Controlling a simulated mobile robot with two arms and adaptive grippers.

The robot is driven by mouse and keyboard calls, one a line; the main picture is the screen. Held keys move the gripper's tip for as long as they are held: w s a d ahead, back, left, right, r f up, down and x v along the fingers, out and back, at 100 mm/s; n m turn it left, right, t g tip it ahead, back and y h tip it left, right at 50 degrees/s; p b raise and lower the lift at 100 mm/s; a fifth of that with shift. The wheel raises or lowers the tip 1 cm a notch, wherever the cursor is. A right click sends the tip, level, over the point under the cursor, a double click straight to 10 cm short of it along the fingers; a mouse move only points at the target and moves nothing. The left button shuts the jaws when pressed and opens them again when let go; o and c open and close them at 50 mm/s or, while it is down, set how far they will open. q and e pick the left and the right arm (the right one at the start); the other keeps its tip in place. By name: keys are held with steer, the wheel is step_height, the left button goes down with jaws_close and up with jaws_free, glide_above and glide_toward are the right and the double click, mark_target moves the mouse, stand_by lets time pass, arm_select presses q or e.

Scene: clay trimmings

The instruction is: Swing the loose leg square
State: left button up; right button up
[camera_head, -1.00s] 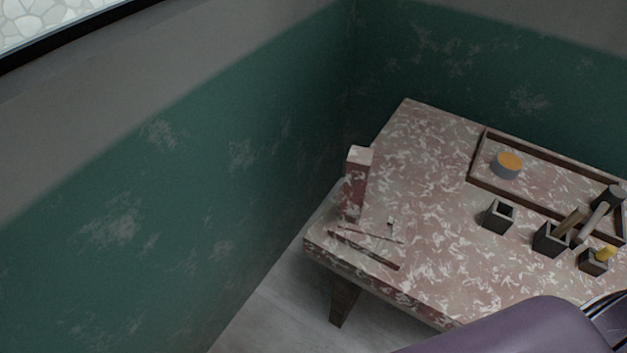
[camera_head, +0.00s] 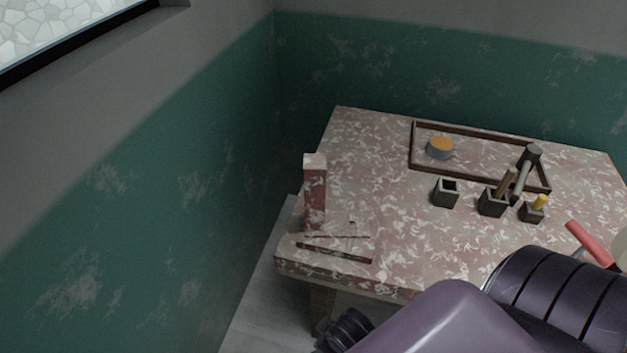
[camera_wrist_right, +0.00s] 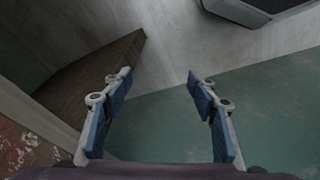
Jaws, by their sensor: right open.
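The table (camera_head: 400,225) has a mottled pink-and-white top. One dark wooden leg (camera_head: 321,300) shows under its near left corner; its lower part is hidden by my arm. In the right wrist view the brown wooden leg (camera_wrist_right: 90,75) slants up from the left and ends in a cut tip. My right gripper (camera_wrist_right: 160,82) is open and empty, with blue pads apart. The leg lies left of its left finger, not between the fingers; I cannot tell if they touch. The right gripper's fingers are hidden in the head view. My left gripper is not in view.
On the table are an upright mottled block (camera_head: 314,195), a flat dark strip (camera_head: 334,253), small dark holders (camera_head: 446,193), a tray (camera_head: 412,150) with an orange-topped tin (camera_head: 440,148), a hammer (camera_head: 526,165) and a red handle (camera_head: 588,243). A green-and-grey wall (camera_head: 150,210) stands left.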

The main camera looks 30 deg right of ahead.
step_height(320, 180, up, 9)
steer(key=w+d+n+t+h, duration=0.1)
steer(key=w+d+n+h, duration=0.1)
steer(key=w+n, duration=0.1)
steer(key=n+t+h, duration=0.8)
steer(key=n+t, duration=0.3)
steer(key=n, duration=1.2)
glide_toward(315, 188)
steer(key=x, duration=0.5)
steer(key=shift+w, duration=0.1)
steer(key=shift+w+d, duration=0.15)
steer(key=shift+w, duration=0.15)
steer(key=x, duration=0.6)
steer(key=shift+w+d+p, duration=0.3)
steer(key=shift+c, duration=0.7)
jaws_close()
